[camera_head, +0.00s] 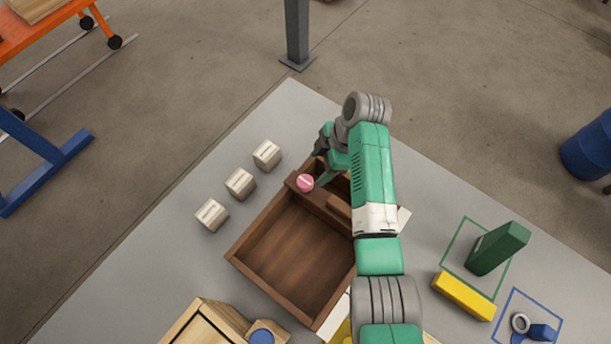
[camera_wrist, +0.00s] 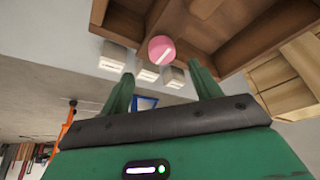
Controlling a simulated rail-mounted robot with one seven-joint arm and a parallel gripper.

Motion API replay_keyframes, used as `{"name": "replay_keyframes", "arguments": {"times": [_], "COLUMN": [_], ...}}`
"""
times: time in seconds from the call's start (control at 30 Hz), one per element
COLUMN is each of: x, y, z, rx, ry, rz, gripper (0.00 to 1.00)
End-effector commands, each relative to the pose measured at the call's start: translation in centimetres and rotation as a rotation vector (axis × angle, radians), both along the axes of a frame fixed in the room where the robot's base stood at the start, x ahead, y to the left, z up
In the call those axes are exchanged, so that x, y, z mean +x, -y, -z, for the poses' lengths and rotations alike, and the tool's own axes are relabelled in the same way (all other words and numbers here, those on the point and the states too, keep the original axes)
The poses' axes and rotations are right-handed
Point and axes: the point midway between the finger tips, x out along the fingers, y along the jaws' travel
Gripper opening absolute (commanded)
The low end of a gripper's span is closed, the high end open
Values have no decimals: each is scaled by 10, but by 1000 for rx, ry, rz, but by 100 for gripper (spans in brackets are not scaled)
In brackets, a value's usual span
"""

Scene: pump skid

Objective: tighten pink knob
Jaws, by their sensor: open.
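The pink knob (camera_head: 305,183) is round with a pale line across its face. It sits on a wall of the brown wooden box (camera_head: 290,255). In the wrist view the knob (camera_wrist: 161,49) is beyond my fingertips and roughly between them, with the box wall (camera_wrist: 210,50) beside it. My gripper (camera_wrist: 163,78) has two green fingers spread apart with nothing between them. In the head view my gripper (camera_head: 320,165) is close to the knob, partly hidden by my arm. I cannot tell the exact gap to the knob.
Three pale cubes (camera_head: 240,184) stand in a row left of the box. A green block (camera_head: 497,248), a yellow block (camera_head: 464,296) and a blue part (camera_head: 541,333) are at the right. A light wooden crate (camera_head: 205,325) is at the front.

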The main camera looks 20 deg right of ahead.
Motion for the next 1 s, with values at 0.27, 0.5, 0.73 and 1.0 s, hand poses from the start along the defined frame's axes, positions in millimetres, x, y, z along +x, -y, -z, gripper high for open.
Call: {"name": "replay_keyframes", "arguments": {"times": [0.27,0.5,0.73,1.0], "x": [2,7,8,8], "y": [-10,-25,-30,-29], "z": [26,63,71,70], "rx": [1,-1,-2,-2], "ry": [-3,-2,-1,0], "rz": [-3,-2,-1,-1], "gripper": [63,63,63,41]}}
